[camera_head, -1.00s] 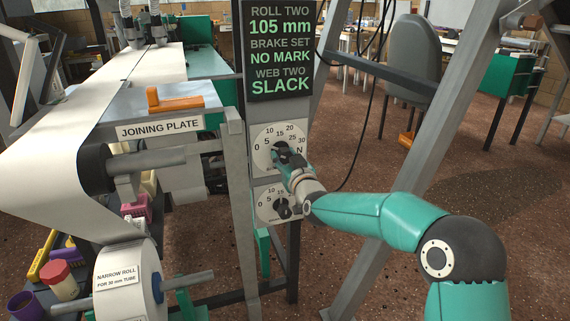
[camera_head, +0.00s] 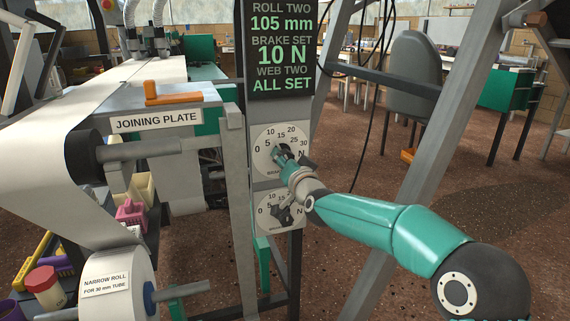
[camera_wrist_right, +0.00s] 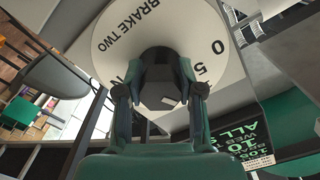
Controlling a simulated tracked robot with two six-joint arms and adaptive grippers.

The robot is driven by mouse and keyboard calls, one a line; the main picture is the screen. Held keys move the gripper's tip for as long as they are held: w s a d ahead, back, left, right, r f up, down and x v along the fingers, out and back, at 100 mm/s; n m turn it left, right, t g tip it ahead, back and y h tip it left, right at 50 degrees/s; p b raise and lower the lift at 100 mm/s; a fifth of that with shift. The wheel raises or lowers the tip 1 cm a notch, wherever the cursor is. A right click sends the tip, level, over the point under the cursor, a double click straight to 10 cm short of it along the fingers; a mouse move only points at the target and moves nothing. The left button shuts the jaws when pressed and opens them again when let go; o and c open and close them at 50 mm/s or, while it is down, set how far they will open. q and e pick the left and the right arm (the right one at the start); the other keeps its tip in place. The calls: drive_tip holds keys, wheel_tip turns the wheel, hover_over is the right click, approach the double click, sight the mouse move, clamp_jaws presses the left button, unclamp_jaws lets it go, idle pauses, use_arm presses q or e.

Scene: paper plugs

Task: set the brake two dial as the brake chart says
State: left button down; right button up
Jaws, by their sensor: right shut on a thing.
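The brake two dial (camera_head: 264,137) is a round white face with numbers from 0 to 30 and N, the upper of two dials on a grey post. My right gripper (camera_head: 279,153) is at its centre, shut on the dark dial knob, and hides most of it. In the right wrist view, the face (camera_wrist_right: 110,35) reads BRAKE TWO, and my fingers (camera_wrist_right: 160,92) close around the dark knob (camera_wrist_right: 160,66). The display (camera_head: 281,48) above reads ROLL TWO 105 mm, BRAKE SET 10 N, WEB TWO ALL SET. I cannot make out a brake chart. My left gripper is not in view.
A second dial (camera_head: 268,218) sits just below, close under my right wrist. A grey slanted frame leg (camera_head: 425,130) stands right of the post. The joining plate (camera_head: 170,118) and a narrow roll (camera_head: 118,285) are at left. Open floor lies at right.

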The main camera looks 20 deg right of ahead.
drive_tip(key=shift+d+f, duration=0.1)
drive_tip(key=o, duration=1.2)
drive_tip(key=shift+c, duration=0.2)
drive_tip(key=s, duration=1.2)
drive_tip(key=shift+d, duration=0.2)
